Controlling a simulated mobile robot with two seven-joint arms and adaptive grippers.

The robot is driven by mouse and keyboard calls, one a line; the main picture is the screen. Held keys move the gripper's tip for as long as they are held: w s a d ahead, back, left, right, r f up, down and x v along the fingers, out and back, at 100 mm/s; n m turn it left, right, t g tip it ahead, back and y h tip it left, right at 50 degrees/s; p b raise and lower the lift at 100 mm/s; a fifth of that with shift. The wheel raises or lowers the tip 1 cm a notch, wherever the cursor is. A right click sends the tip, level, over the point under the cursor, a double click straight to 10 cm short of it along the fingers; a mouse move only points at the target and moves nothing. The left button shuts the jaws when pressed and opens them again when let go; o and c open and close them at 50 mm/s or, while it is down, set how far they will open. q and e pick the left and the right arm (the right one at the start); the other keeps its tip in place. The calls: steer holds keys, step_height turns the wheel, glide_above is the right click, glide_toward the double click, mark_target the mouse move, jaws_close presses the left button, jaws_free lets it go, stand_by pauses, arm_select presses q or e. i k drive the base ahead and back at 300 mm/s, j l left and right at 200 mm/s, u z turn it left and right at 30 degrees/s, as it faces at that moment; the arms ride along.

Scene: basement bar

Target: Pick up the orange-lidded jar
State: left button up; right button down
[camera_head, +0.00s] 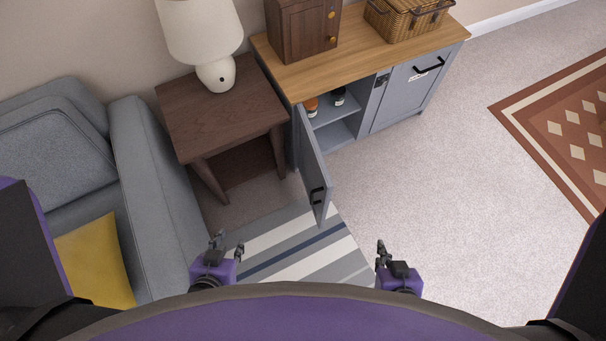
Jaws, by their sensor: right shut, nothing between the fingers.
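The orange-lidded jar (311,104) stands on a shelf inside the grey cabinet (400,95), near the cabinet's left side. It is small in view and partly hidden by the open door and the cabinet top. My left gripper (227,246) is open and empty, low over the striped rug and well short of the cabinet. My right gripper (382,252) is shut and empty, over the carpet at the rug's right edge, also apart from the cabinet.
The open cabinet door (315,170) juts toward me between the jar and my left side. A dark jar (338,96) stands to the right of the orange-lidded jar. A side table (222,115) and grey sofa (165,200) crowd the left. Carpet (430,190) is clear at right.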

mark_target(312, 115)
steer(key=l+u, duration=0.2)
steer(key=l, duration=0.35)
steer(key=l+u, duration=0.2)
steer(key=l, duration=0.4)
steer(key=l+u, duration=0.2)
steer(key=l, duration=0.35)
steer(key=k+l+u, duration=0.2)
steer(key=l, duration=0.35)
steer(key=k+l+u, duration=0.2)
steer(key=l, duration=0.35)
steer(key=i, duration=0.1)
